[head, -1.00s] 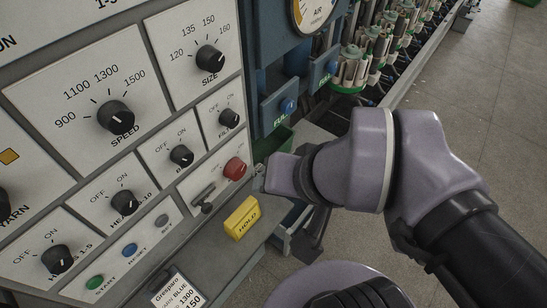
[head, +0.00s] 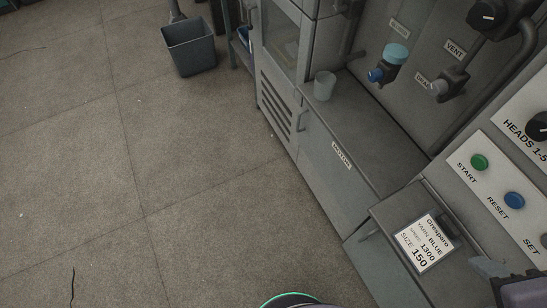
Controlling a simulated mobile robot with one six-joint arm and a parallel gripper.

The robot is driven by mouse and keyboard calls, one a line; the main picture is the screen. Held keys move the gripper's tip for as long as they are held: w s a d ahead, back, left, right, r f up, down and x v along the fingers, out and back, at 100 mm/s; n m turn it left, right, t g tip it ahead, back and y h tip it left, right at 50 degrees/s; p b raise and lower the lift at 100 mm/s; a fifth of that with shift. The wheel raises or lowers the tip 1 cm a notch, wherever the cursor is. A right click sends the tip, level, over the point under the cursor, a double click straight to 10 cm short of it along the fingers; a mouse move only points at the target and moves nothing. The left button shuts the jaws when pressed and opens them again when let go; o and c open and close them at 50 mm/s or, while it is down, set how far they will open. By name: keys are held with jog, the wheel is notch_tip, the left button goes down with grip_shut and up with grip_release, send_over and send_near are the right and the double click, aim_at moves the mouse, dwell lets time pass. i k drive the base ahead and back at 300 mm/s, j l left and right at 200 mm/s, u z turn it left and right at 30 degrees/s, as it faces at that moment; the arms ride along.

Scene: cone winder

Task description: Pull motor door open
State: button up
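The motor door (head: 330,182) is a grey panel low on the machine, with a white label reading MOTOR near its top edge. It looks shut, flush with the cabinet front. A small bar handle (head: 301,120) stands at its left end, by the neighbouring louvred panel. A dark piece at the bottom right corner may be part of my arm, cut off by the frame.
A grey ledge above the door carries a small grey cup (head: 324,86). A paper card (head: 425,242) lies to the right, below the START button (head: 479,161). A grey bin (head: 189,45) stands at the back. The floor (head: 140,170) left of the machine is clear.

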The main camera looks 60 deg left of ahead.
aim_at(353, 194)
jog(key=u, duration=1.5)
jog(key=i+j, duration=0.2)
jog(key=i, duration=0.15)
jog(key=i+j, duration=0.25)
jog(key=i, duration=0.15)
jog(key=i+j+u, duration=0.1)
jog(key=i, duration=0.25)
jog(key=j, duration=0.1)
